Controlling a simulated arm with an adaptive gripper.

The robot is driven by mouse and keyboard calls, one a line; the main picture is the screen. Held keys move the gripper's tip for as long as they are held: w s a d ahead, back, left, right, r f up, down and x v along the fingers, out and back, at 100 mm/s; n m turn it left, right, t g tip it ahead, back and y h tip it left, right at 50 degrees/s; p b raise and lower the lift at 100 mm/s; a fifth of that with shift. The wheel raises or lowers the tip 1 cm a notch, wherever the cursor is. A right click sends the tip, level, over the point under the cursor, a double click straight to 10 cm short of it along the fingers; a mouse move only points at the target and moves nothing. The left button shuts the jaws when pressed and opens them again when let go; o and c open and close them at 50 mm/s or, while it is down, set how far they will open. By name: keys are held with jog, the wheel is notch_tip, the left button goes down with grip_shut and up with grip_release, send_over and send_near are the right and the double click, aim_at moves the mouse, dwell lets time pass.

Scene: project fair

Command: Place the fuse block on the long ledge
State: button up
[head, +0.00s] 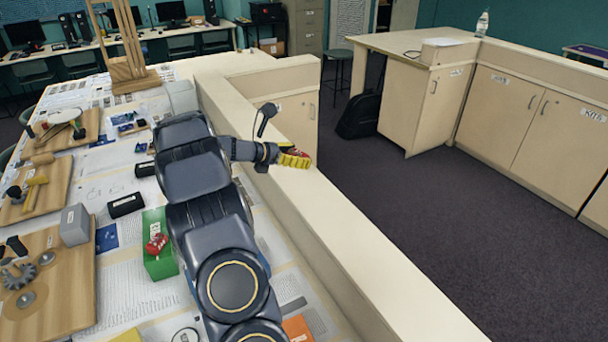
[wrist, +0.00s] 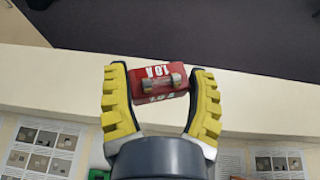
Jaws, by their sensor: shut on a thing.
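The fuse block (wrist: 158,84) is red with a white "1.0 A" label and a small glass fuse across its face. In the wrist view it sits between the two yellow ribbed fingers of my gripper (wrist: 160,88), which is shut on it. The pale ledge also spans the wrist view (wrist: 55,85) behind the block. I cannot tell whether the block touches the ledge or hangs just above it.
The ledge top is bare nearer the camera. Left of it, the table holds a green block (head: 160,265) with a red piece on it, a black box (head: 126,205), a grey block (head: 74,225) and wooden boards (head: 70,285). Dark floor (head: 430,215) lies beyond the ledge.

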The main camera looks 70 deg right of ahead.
jog(key=w+d+f, duration=0.1)
jog(key=d+f, duration=0.1)
jog(key=d, duration=0.2)
send_over(297, 176)
notch_tip(297, 176, down, 6)
jog(key=shift+s+a+r, duration=0.1)
jog(key=shift+r, duration=0.1)
jog(key=shift+f, duration=1.55)
jog(key=shift+f, duration=0.15)
jog(key=o, duration=1.1)
jog(key=shift+c, duration=0.2)
